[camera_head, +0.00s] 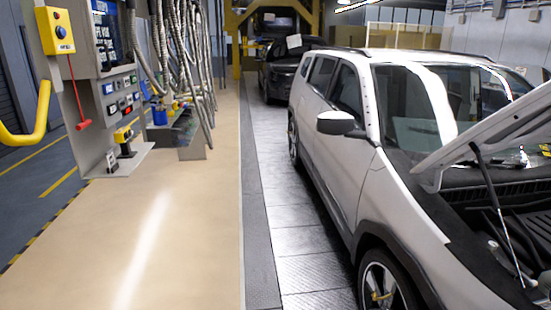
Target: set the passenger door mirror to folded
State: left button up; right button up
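A silver-white car (372,185) stands on the right with its hood (490,137) propped up. A door mirror (338,122) with a light cap sticks out from its side on the left of the picture, near the windshield pillar. It stands away from the side window, so it looks unfolded. The opposite side's mirror is not clearly visible. Neither of my grippers shows in the head view.
A tan floor strip (180,235) on the left is clear. Metal floor plates (300,225) run beside the car. A workstation with hoses (185,60), a yellow box with a red pull handle (81,124) and a yellow rail (30,130) stand at left. A dark car (280,75) is behind.

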aim_at(331, 123)
jog(key=i+u, duration=0.2)
jog(key=i, duration=1.45)
jog(key=i+z, duration=0.25)
jog(key=i, duration=0.25)
jog(key=i+j+z, duration=0.15)
jog(key=i+z, duration=0.15)
jog(key=i, duration=0.15)
jog(key=i+j+z, duration=0.25)
jog(key=i, duration=0.25)
